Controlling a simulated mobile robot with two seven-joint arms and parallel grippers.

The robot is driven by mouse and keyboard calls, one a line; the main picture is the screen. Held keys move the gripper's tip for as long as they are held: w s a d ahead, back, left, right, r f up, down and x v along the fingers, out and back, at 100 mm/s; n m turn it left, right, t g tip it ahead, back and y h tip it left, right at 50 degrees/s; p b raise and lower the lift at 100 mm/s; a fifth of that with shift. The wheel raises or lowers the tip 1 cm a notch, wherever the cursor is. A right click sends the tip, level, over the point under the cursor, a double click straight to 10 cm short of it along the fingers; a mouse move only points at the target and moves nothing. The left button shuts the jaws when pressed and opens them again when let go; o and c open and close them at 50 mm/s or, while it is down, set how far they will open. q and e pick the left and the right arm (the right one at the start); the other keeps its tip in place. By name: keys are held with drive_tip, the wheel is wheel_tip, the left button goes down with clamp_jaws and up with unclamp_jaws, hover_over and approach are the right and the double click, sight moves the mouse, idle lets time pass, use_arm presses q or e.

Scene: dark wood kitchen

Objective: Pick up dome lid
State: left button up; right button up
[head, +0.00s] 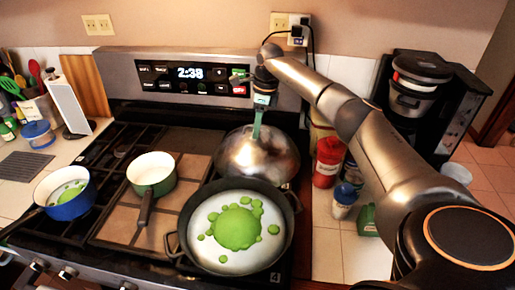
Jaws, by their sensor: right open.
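The dome lid (243,160) is a shiny silver metal dome on the back right of the stove, behind a large pan. My right gripper (256,137) reaches in from the right and points down at the top of the lid. Its teal fingers are seen nearly edge-on and are open. The fingertips overlap the lid's top, and I cannot tell whether they touch it. The lid's knob or handle is not clearly visible. My left gripper is not in view.
The dark-rimmed pan (200,262) with green contents sits in front of the lid. A green pot (151,174) and a blue pot (75,208) stand to the left. A red-labelled jar (328,160) and a coffee maker (410,105) stand on the right counter.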

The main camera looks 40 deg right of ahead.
drive_tip(key=shift+f, duration=0.1)
clamp_jaws()
idle(0.3)
idle(1.1)
